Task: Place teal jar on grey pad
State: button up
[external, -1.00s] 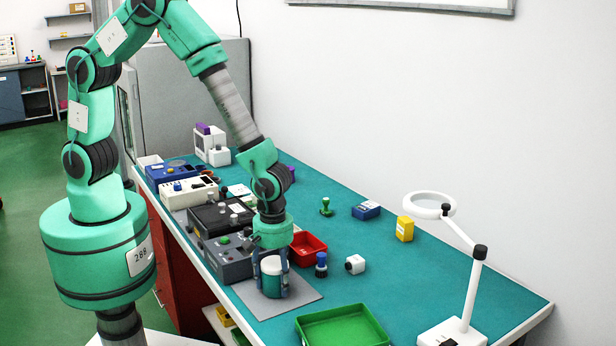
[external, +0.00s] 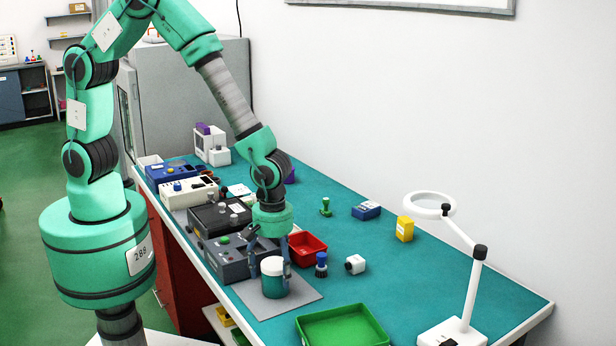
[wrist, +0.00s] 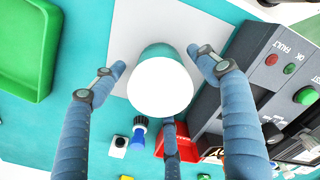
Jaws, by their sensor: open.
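The teal jar (external: 273,283) with a white lid stands upright on the grey pad (external: 304,295). In the wrist view the jar's white lid (wrist: 160,87) faces the camera, and the pad (wrist: 128,42) shows pale around and behind it. My gripper (external: 268,262) is open just above the jar, its fingers spread around the lid and clear of it. The wrist view shows three blue fingers, with gaps between the side fingers and the jar. The underside of the jar is hidden.
A green tray (external: 345,328) lies in front right of the pad. A red bin (external: 308,247), a blue-capped bottle (external: 321,265) and a white cube (external: 355,264) stand behind it. A grey box with buttons (external: 228,262) is close on the left. A magnifier lamp (external: 466,300) stands at right.

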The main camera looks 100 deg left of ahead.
notch_tip(320, 180, up, 9)
jog(key=shift+f+p, duration=0.1)
jog(key=shift+p, duration=0.35)
dwell(0.5)
jog(key=shift+r, duration=0.25)
jog(key=s+a+r+m+t, duration=0.15)
jog(key=s+r+m, duration=0.35)
jog(key=r, duration=0.6)
jog(key=s+a+r+m+t, duration=0.15)
jog(key=s+r+m, duration=0.35)
jog(key=r, duration=0.5)
jog(key=s+a+r+m+t, duration=0.1)
jog(key=s+r+m, duration=0.4)
jog(key=s, duration=0.4)
jog(key=s+a+r+m+t, duration=0.1)
jog(key=s+r+m, duration=0.4)
jog(key=s, duration=0.4)
jog(key=shift+a+m+t, duration=0.3)
jog(key=shift+a+m, duration=0.05)
jog(key=shift+m, duration=0.35)
